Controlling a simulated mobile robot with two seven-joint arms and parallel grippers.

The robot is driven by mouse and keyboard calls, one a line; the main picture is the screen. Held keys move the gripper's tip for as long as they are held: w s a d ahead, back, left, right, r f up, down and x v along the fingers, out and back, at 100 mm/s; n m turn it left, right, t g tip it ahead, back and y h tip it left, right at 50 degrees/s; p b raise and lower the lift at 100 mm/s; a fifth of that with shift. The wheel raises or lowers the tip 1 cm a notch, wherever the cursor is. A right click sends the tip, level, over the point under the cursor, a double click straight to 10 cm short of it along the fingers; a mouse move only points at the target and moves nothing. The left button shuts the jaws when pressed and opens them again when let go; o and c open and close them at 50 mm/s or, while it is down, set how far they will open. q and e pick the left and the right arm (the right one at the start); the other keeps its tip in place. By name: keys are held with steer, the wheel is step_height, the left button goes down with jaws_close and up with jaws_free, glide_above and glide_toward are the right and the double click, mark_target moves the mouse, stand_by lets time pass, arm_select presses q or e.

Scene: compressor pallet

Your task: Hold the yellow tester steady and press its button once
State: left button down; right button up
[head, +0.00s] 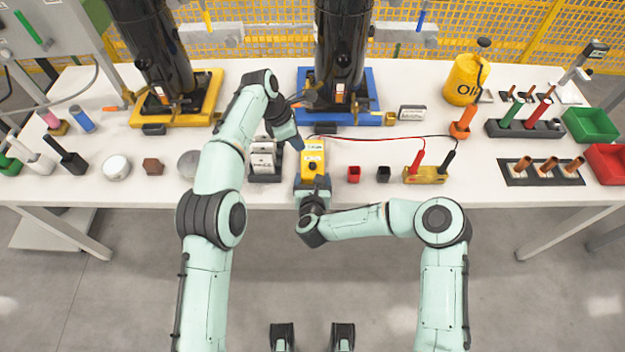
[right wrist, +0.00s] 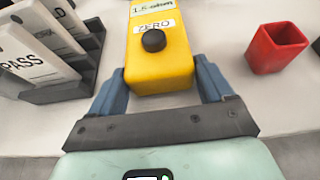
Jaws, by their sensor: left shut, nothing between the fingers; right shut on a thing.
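The yellow tester (head: 314,163) stands at the table's front edge in the head view. It also shows in the right wrist view (right wrist: 160,70), with a round black button (right wrist: 153,40) below a label reading ZERO. My right gripper (head: 313,182) is shut on the tester; in the right wrist view its blue fingers (right wrist: 160,84) hold the near end from both sides. My left gripper (head: 298,145) is shut and empty, its tip just left of the tester's far end. Whether it touches the tester I cannot tell. It is not in the right wrist view.
A dark rack with white tags (head: 263,160) stands close left of the tester. A red cup (head: 353,173) and a black cup (head: 383,174) stand to its right. Red and black leads run to probes in a yellow block (head: 425,175). A blue compressor base (head: 362,113) is behind.

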mark_target(310, 167)
stand_by(0.8)
arm_select(q)
steer(key=shift+s+d+r+m+t+h, duration=0.1)
steer(key=shift+d+r+m+t+h, duration=0.25)
steer(key=shift+d+m+t+h, duration=0.35)
steer(key=shift+w+d+r+m+t+h, duration=0.1)
steer(key=shift+d+r+m+t+h, duration=0.3)
steer(key=shift+m+t, duration=0.4)
steer(key=shift+s+d+r+m+t+h, duration=0.1)
steer(key=shift+d+r+m+t+h, duration=0.15)
steer(key=shift+d+m+t+h, duration=0.5)
steer(key=shift+a+n, duration=0.15)
steer(key=shift+n, duration=0.1)
steer(key=shift+f, duration=4.4)
steer(key=shift+f, duration=0.45)
